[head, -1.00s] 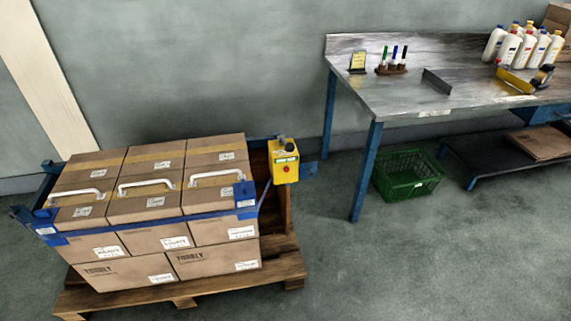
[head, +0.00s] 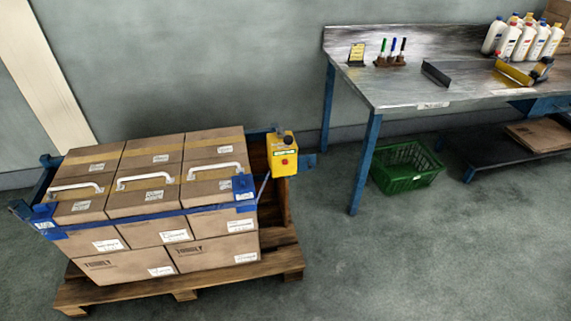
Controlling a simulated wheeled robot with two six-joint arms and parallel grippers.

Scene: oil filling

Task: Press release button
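A yellow control box (head: 283,155) is mounted at the right end of a blue frame (head: 145,222) that runs around stacked cardboard boxes. A small red button (head: 284,162) shows on the front of the box. A dark knob (head: 287,140) sits on its upper part. The box appears upright, and nothing touches it. Neither of my grippers is in the head view.
The cardboard boxes (head: 155,252) with white handles stand on a wooden pallet (head: 185,290). A metal workbench (head: 400,85) with several white bottles (head: 524,38) stands at the right. A green basket (head: 407,167) is on the floor below it. Floor at the front right is clear.

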